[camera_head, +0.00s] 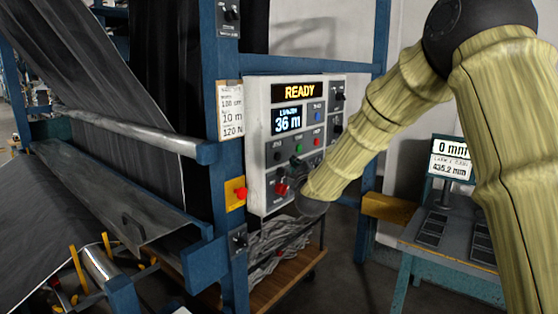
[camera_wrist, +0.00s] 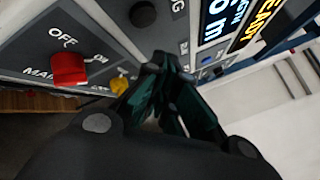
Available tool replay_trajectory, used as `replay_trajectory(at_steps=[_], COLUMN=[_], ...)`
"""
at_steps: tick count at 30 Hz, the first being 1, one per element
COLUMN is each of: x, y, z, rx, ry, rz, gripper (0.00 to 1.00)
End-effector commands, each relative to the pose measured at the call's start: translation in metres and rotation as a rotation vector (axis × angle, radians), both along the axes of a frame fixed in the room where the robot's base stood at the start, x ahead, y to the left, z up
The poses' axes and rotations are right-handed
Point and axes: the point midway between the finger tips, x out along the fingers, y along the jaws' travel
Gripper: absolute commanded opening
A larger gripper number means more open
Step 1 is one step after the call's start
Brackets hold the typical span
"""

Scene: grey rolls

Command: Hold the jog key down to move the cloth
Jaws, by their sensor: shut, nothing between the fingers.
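The control panel (camera_head: 256,150) is a pale grey box with a lit "READY" sign and a screen reading 36 m. Its keys are black, green, blue and red; their labels are too small for me to pick out the jog key. Dark cloth (camera_head: 75,60) runs over the machine at left. My gripper (camera_wrist: 163,60) is shut and empty, its dark green fingertips close to the panel face. In the wrist view a black round key (camera_wrist: 143,14) lies just beyond the tips and a yellow knob (camera_wrist: 119,85) to their left. I cannot tell whether the tips touch anything. The head view hides the fingertips.
A red main switch (camera_wrist: 68,69) marked OFF/ON is left of my fingers. A red stop button (camera_head: 240,194) sits on a yellow plate on the blue post. A bench (camera_head: 450,262) with a display reading 0 mm stands at right. A wooden cart (camera_head: 275,285) is below.

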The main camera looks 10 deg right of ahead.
Motion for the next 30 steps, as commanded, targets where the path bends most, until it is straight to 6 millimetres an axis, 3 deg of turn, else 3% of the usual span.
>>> replay_trajectory(at_steps=[8,20,23,25,30], x=[-0.014,-0.015,-0.018,-0.022,-0.045], y=[-0.011,-0.011,-0.008,-0.005,0.007], z=[-0.001,-0.004,-0.026,-0.053,-0.144], rx=[0.002,-0.006,-0.046,-0.1,-0.296], ry=[0.0,0.007,0.045,0.094,0.261], rz=[0.0,0.001,0.005,0.013,0.056], gripper=[0.0,0.0,0.0,0.0,0.0])
